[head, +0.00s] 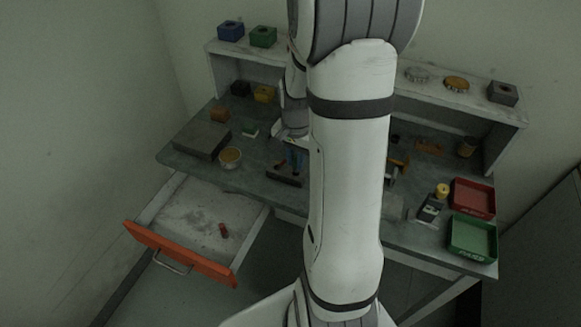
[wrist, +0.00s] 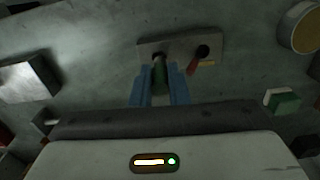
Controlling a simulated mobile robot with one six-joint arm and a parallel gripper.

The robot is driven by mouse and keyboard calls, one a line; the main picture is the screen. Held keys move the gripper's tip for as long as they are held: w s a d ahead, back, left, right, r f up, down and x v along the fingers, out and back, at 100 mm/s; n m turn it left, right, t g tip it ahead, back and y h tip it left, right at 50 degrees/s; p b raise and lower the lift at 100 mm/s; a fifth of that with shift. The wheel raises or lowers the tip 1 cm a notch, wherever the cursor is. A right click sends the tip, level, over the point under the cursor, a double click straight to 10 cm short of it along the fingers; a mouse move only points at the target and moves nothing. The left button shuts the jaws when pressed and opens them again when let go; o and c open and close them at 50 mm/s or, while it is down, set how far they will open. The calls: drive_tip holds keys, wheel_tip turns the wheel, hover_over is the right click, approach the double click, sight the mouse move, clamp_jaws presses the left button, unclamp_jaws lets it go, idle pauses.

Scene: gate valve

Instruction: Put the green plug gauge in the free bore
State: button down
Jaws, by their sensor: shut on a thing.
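My gripper (wrist: 160,88), with two blue fingers, is shut on the green plug gauge (wrist: 162,76) in the wrist view. The gauge's far end is at the left dark spot of a grey bore plate (wrist: 180,42); I cannot tell whether it is inside the bore or just above it. A red piece (wrist: 193,68) slants beside the dark round spot at the plate's right; whether it sits in that bore is unclear. In the head view my gripper (head: 293,160) is over the dark plate (head: 285,180), partly hidden by my arm.
An orange-fronted drawer (head: 180,253) stands open with a red piece (head: 223,230) in it. A round yellow-topped tin (head: 229,157) and a grey block (head: 202,140) are left of the plate. Red (head: 472,199) and green (head: 472,238) trays stand at the right.

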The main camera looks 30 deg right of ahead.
drive_tip(key=shift+s+f, duration=0.1)
drive_tip(key=shift+f, duration=1.35)
drive_tip(key=shift+f, duration=0.25)
drive_tip(key=c, duration=1.7)
unclamp_jaws()
drive_tip(key=shift+s, duration=0.1)
